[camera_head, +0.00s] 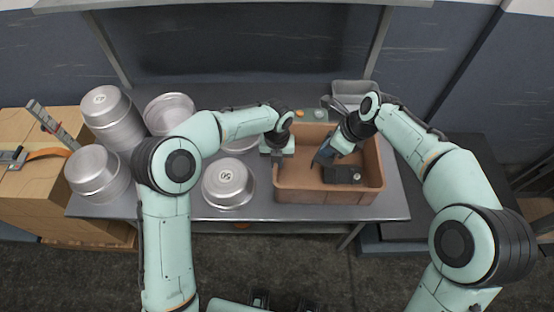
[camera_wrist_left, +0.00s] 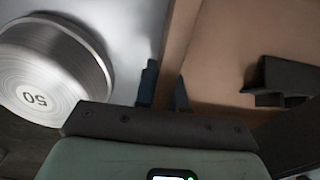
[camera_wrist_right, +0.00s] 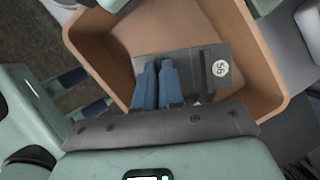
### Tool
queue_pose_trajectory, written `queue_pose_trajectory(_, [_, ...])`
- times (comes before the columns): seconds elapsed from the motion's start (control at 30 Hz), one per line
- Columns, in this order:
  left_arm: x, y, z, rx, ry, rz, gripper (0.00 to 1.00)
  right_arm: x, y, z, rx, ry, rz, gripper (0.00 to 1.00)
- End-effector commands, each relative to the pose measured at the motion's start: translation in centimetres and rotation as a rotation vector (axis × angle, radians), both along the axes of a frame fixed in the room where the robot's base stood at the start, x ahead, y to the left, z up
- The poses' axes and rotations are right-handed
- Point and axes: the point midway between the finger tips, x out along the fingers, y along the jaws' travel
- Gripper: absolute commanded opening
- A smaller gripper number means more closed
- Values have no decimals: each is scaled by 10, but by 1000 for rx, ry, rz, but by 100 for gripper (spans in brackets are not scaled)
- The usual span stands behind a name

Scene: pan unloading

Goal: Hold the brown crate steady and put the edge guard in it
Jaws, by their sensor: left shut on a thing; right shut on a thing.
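The brown crate (camera_head: 330,197) stands on the metal table, open at the top. My left gripper (camera_head: 278,160) is shut on the crate's left wall; in the left wrist view its fingers (camera_wrist_left: 165,88) sit on either side of that wall (camera_wrist_left: 180,40). My right gripper (camera_head: 323,160) reaches down into the crate. The dark grey edge guard (camera_head: 342,175) is inside the crate walls, and in the right wrist view the guard (camera_wrist_right: 217,85) shows a round white "56" label. The blue fingers (camera_wrist_right: 158,85) are shut on it. I cannot tell if it touches the crate floor.
Several round metal pans stand left of the crate, one marked 50 (camera_head: 228,182) close beside it. A grey bin (camera_head: 352,90) is behind the crate. Small orange and pale items (camera_head: 299,114) lie at the back.

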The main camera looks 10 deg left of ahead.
Motion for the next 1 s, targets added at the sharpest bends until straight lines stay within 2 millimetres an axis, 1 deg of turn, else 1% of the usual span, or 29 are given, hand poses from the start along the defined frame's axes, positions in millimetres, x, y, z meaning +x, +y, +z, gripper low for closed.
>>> queue_pose_trajectory(0.17, [1,0,1,0,-3,0,0,0,0,-8,-1,0,1,0])
queue_pose_trajectory(0.43, [1,0,1,0,-3,0,0,0,0,-9,0,0,1,0])
queue_pose_trajectory(0.47, [1,0,1,0,-3,0,0,0,0,-9,0,0,1,18])
queue_pose_trajectory(0.5, [1,0,1,0,-3,0,0,0,0,-9,0,0,1,30])
queue_pose_trajectory(0.53, [1,0,1,0,-3,0,0,0,0,-8,0,0,1,38])
queue_pose_trajectory(0.83, [1,0,1,0,-3,0,0,0,0,-8,0,0,1,38])
queue_pose_trajectory(0.93, [1,0,1,0,-3,0,0,-1,-3,0,1,-4,0,38])
queue_pose_trajectory(1.0, [1,0,1,0,-3,0,0,-1,-6,9,1,-4,-1,38])
